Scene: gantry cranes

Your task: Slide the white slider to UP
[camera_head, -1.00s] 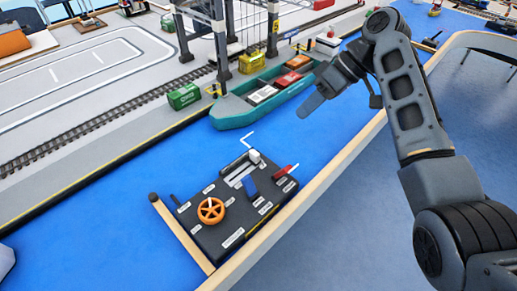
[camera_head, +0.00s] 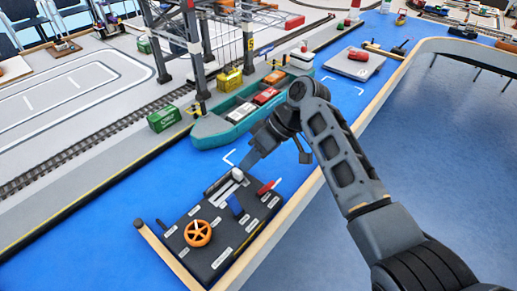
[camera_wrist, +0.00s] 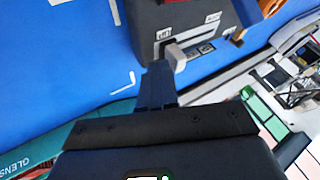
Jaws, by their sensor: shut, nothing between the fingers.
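The white slider (camera_head: 237,174) is a small pale block at the far end of a slot in the black control box (camera_head: 212,257). In the wrist view the white slider (camera_wrist: 176,57) stands just beyond my fingertips, near small labels on the dark box (camera_wrist: 190,14). My gripper (camera_head: 247,165) is shut and empty, its dark blue fingers pointing down at the slider. In the wrist view my gripper (camera_wrist: 158,72) appears beside or against the slider; I cannot tell whether they touch.
The box also carries an orange wheel (camera_head: 198,233), a blue lever (camera_head: 235,204) and a red handle (camera_head: 268,187). A green ship (camera_head: 225,126) with containers lies behind. A wooden rail (camera_head: 170,252) edges the box's left side. Blue surface around is mostly clear.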

